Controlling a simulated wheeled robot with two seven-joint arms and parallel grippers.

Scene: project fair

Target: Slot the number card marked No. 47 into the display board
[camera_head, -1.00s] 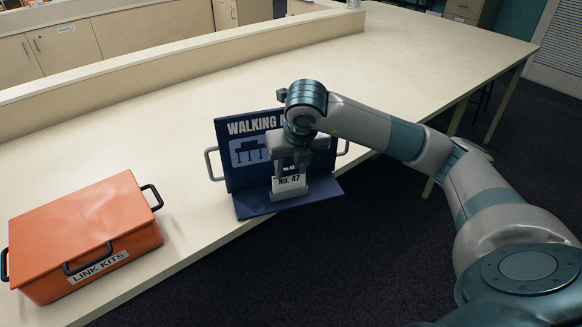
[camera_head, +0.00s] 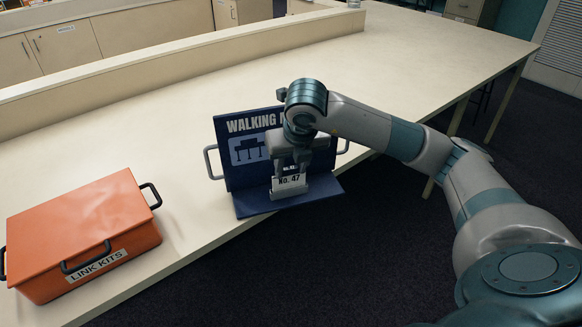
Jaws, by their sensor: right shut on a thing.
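The display board (camera_head: 245,178) is dark blue, lettered "WALKING", and stands upright on the table's front edge with a flat foot and grey side handles. The white number card (camera_head: 290,181) marked No. 47 is upright in front of the board, just above or in a pale grey holder (camera_head: 291,191) on the foot. I cannot tell whether its lower edge is seated. My right gripper (camera_head: 289,171) comes down from above and is shut on the card's upper part. The arm hides part of the board's lettering. My left gripper is not in view.
An orange box (camera_head: 85,228) labelled LINK KITS, with black handles, stands on the table to the left. The pale table (camera_head: 400,75) is clear behind the board and to the right. A low ledge (camera_head: 180,58) runs along its back.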

